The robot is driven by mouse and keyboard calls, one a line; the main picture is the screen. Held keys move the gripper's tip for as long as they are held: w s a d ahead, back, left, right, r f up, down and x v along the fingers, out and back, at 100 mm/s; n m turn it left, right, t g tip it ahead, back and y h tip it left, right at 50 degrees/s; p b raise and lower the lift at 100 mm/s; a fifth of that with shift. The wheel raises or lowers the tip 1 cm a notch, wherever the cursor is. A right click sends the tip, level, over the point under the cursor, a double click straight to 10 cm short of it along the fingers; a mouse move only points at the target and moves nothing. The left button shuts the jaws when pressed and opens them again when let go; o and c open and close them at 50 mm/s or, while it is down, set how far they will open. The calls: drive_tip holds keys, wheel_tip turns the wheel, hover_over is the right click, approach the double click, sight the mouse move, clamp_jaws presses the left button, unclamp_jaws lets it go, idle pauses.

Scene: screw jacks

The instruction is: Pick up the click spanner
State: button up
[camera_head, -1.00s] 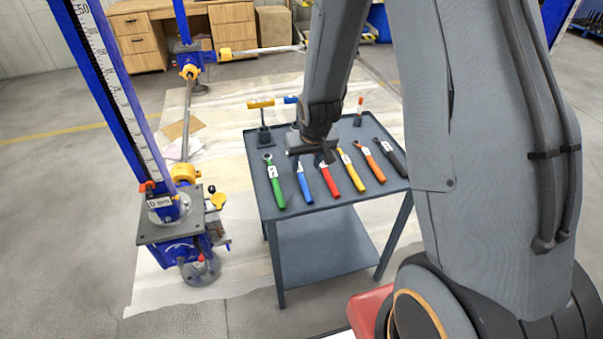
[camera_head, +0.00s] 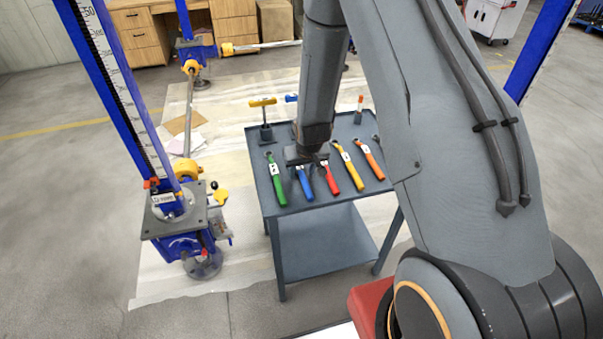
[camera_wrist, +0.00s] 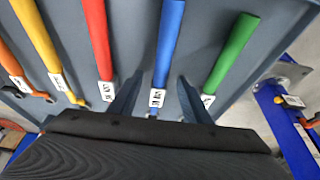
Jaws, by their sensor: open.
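Several spanners with coloured handles lie side by side on the grey table: green (camera_head: 276,182), blue (camera_head: 305,184), red (camera_head: 329,180), yellow (camera_head: 349,168) and orange (camera_head: 370,160). Each has a white label too small to read, so I cannot tell which is the click spanner. My gripper (camera_head: 308,160) is open and empty above the blue spanner's far part, partly hiding it. In the wrist view the blue spanner (camera_wrist: 168,45) runs between my two fingers (camera_wrist: 157,98). The green spanner (camera_wrist: 232,52) is to the right, the red (camera_wrist: 97,40) to the left.
The grey table (camera_head: 318,208) also carries a yellow T-handled tool (camera_head: 263,115) at the back left and an orange-topped item (camera_head: 359,108) at the back. A blue screw jack column (camera_head: 118,90) stands left of the table. My arm hides the table's right side.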

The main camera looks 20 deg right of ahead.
drive_tip(key=shift+w+f, duration=0.1)
drive_tip(key=shift+f, duration=0.1)
drive_tip(key=shift+c, duration=0.2)
clamp_jaws()
drive_tip(key=shift+r, duration=0.1)
